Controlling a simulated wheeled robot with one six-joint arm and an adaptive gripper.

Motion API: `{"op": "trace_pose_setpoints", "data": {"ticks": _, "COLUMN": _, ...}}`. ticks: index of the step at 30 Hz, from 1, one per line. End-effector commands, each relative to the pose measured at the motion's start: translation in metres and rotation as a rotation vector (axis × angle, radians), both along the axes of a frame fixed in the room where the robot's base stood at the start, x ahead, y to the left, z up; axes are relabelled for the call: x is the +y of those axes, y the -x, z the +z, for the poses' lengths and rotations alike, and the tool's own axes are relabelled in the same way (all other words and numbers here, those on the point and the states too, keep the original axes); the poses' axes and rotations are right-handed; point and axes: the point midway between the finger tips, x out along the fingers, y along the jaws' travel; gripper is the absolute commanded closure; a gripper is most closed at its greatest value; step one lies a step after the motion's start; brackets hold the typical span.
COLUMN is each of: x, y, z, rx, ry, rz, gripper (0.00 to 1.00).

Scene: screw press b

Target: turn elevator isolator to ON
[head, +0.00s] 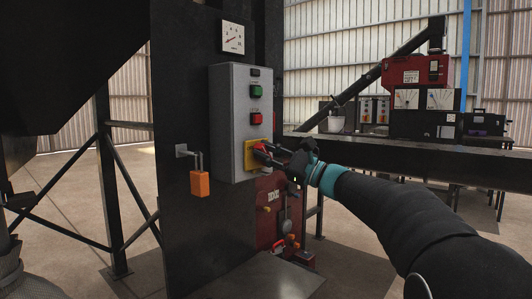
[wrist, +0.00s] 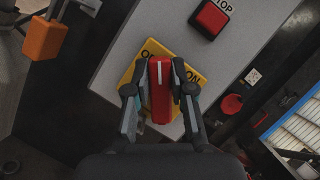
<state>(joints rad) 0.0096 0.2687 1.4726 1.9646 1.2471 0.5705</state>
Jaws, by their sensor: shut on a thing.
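The elevator isolator is a red rotary handle (wrist: 160,92) on a yellow plate (wrist: 130,77) low on the grey control box (head: 228,100). In the wrist view the plate carries lettering, with "ON" readable to the right of the handle and the left word partly covered. A white line runs along the handle's upper part and points between the two words. My gripper (wrist: 160,110) is shut on the red handle, one finger on each side. In the head view my gripper (head: 268,153) reaches the plate from the right and hides most of the handle.
Above the isolator are a red STOP button (wrist: 211,17) and a green button (head: 256,91). An orange padlock (head: 200,184) hangs left of the box. A gauge (head: 233,37) is above. A red machine (head: 415,72) stands on a bench behind.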

Motion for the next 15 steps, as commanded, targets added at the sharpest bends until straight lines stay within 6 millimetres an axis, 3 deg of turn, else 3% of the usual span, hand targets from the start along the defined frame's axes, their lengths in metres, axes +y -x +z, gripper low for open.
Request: {"op": "trace_pose_setpoints", "data": {"ticks": 15, "x": -0.0023, "y": -0.0055, "z": -0.005, "rx": 0.372, "ry": -0.276, "rz": -0.002, "gripper": 1.0}}
